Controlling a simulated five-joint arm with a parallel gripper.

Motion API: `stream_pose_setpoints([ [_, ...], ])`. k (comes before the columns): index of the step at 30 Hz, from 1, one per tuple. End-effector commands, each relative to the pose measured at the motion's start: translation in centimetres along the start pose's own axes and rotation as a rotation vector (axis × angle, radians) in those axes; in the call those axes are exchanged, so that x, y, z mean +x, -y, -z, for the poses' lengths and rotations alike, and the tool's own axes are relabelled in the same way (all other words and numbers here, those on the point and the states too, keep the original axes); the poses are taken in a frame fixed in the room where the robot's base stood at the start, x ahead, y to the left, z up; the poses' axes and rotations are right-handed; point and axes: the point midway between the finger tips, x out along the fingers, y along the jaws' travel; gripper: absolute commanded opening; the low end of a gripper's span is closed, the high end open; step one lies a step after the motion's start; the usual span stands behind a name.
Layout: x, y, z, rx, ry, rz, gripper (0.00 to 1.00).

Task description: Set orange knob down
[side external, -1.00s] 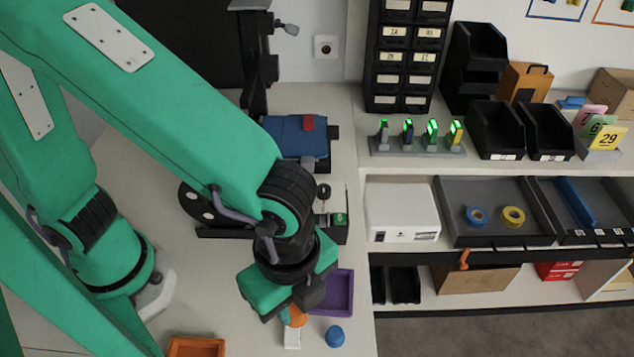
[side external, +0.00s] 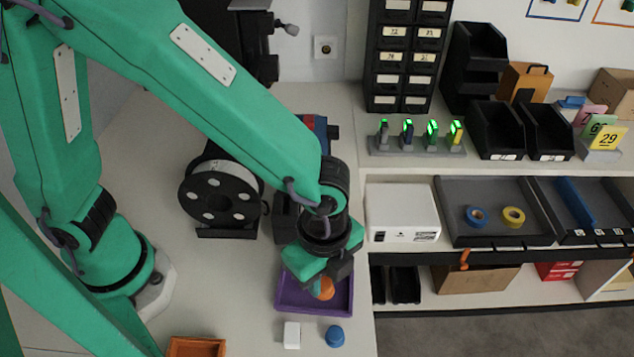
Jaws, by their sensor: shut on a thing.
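The orange knob (side external: 326,288) is held in my gripper (side external: 321,287), which is shut on it. Both are over the purple tray (side external: 294,303) on the white table. The knob's lower end lies within the tray's outline, but I cannot tell whether it touches the tray floor. The fingers and part of the knob are partly hidden by the gripper body.
A white block (side external: 292,335) and a blue knob (side external: 334,336) stand in front of the tray. An orange tray (side external: 196,347) lies at the front left. A black spool (side external: 221,192) stands behind. Shelving with a white box (side external: 402,212) is to the right.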

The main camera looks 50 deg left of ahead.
Motion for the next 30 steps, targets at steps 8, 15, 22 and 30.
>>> stream_pose_setpoints([
  [8, 1.8, 2.7, -1.0, -0.001, 0.001, -0.001, 0.01],
  [15, 2.0, 3.0, -1.1, 0.001, 0.0, 0.0, 0.01],
  [22, 3.8, 2.9, -1.1, 0.0, 0.002, -0.002, 0.01],
  [30, 5.9, 2.9, -1.1, 0.0, 0.001, -0.001, 0.01],
])
